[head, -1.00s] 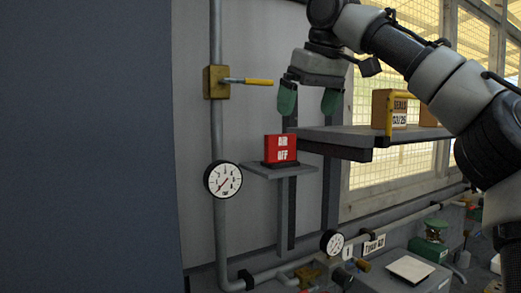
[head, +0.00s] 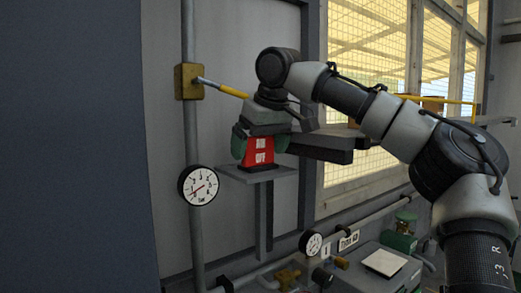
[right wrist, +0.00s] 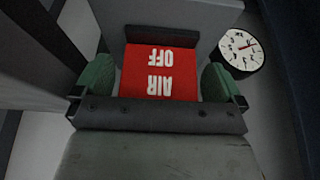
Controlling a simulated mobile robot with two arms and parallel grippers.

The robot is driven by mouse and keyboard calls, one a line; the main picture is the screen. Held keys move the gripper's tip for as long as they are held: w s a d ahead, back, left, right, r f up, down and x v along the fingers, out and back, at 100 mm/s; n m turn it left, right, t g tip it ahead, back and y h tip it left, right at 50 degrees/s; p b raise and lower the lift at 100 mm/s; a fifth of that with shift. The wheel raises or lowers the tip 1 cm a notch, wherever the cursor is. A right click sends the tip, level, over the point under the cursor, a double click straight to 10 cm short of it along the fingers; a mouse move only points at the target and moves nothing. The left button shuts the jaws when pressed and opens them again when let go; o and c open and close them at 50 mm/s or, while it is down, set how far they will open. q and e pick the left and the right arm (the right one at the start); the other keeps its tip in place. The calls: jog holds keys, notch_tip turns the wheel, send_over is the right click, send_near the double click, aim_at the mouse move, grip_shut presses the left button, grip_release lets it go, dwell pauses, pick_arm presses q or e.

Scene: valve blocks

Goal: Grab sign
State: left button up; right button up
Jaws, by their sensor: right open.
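The red sign (head: 262,152) with white "AIR OFF" lettering stands on a small grey shelf (head: 270,173) on the wall. My right gripper (head: 260,143) is lowered over it from above, with a green fingertip on each side of the sign. In the right wrist view the sign (right wrist: 160,72) lies between the two green fingertips of the gripper (right wrist: 158,82). The jaws are open, and a small gap seems to show beside the sign. The sign's black base shows at its far end there. My left gripper is not in view.
A larger shelf (head: 325,150) stands to the right, partly behind my arm. Pipes and a second gauge (head: 310,243) are lower down.

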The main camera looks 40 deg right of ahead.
jog(key=shift+w+d+f, duration=0.2)
jog(key=shift+w+f, duration=0.7)
jog(key=shift+w, duration=0.1)
jog(key=shift+s+a+r, duration=0.1)
jog(key=shift+s, duration=0.15)
jog(key=shift+c, duration=0.8)
jog(key=shift+s, duration=0.15)
jog(key=shift+c, duration=1.4)
jog(key=c, duration=0.4)
jog(key=shift+r, duration=0.15)
